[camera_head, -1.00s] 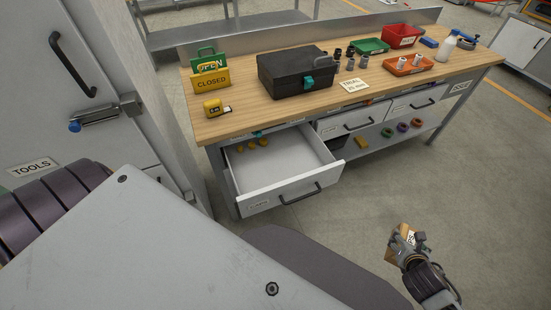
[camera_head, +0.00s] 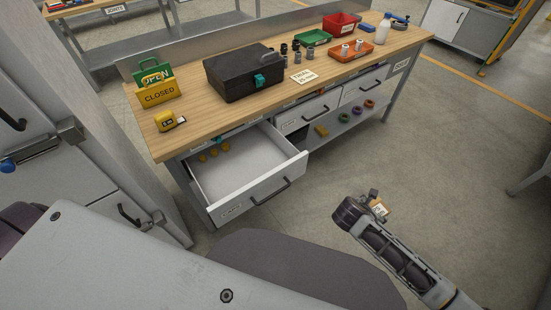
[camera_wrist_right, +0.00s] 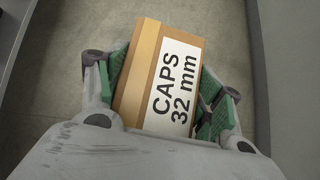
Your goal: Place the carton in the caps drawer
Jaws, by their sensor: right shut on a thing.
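The carton (camera_wrist_right: 146,78) is brown cardboard with a white label reading "CAPS 32 mm". My right gripper (camera_wrist_right: 165,92) is shut on it, with green pads on both sides of the box. In the head view my right gripper (camera_head: 372,203) is over the floor, right of and nearer than the bench, and the carton (camera_head: 381,208) shows only in part behind it. My left gripper is not in view.
The wooden bench top (camera_head: 215,115) carries a black toolbox (camera_head: 238,75), a yellow tape measure (camera_head: 168,121), an OPEN/CLOSED sign (camera_head: 158,92) and red, green and orange trays. Two drawers beside the open one are shut. Floor between gripper and bench is clear.

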